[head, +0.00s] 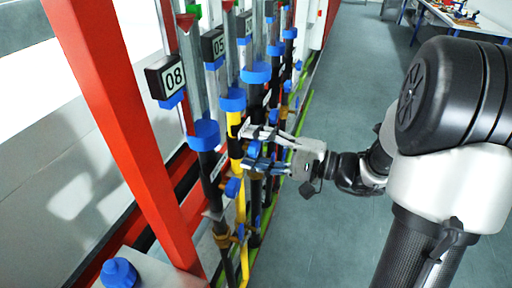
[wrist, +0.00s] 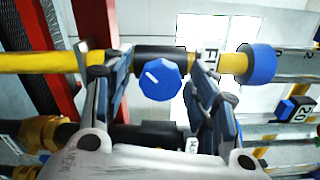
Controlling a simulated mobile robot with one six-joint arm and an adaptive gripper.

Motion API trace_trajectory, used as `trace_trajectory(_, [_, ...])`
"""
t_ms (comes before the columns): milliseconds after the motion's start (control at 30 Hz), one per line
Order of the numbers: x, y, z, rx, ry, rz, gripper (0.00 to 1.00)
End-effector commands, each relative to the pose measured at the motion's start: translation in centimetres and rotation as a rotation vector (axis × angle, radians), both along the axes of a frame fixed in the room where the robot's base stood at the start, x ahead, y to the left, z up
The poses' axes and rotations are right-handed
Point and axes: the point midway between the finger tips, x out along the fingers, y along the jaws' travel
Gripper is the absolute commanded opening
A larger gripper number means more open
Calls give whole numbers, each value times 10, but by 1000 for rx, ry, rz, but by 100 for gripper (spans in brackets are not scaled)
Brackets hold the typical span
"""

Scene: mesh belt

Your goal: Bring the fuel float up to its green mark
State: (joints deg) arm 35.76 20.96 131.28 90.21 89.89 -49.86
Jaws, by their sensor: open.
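My gripper (head: 246,146) is open, with its fingers on either side of a blue knob (wrist: 161,80) with a white pointer line. The knob sits on a black section of a yellow pipe (wrist: 40,62), with a gap to the fingers, which also show in the wrist view (wrist: 158,66). A white label starting with F (wrist: 210,54) is partly hidden behind the right finger. In the head view, a red triangle (head: 186,21) and a green mark (head: 194,11) show at the top of the left tube. I cannot tell which float is the fuel float.
A red post (head: 110,110) stands close on the left. Several tubes with blue collars, such as this one (head: 204,135), stand in a row with tags 08 (head: 174,79) and 05 (head: 218,46). Open grey floor (head: 340,120) lies right of the row.

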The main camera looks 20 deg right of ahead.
Motion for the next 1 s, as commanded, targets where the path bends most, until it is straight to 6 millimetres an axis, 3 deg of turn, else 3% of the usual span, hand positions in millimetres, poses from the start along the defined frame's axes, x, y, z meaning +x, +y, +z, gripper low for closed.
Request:
trace_trajectory(267, [-9,-14,0,0,0,-4,54])
trace_trajectory(700, [-60,-84,0,0,-1,-4,54])
trace_trajectory(1000, [-71,-97,0,0,0,0,54])
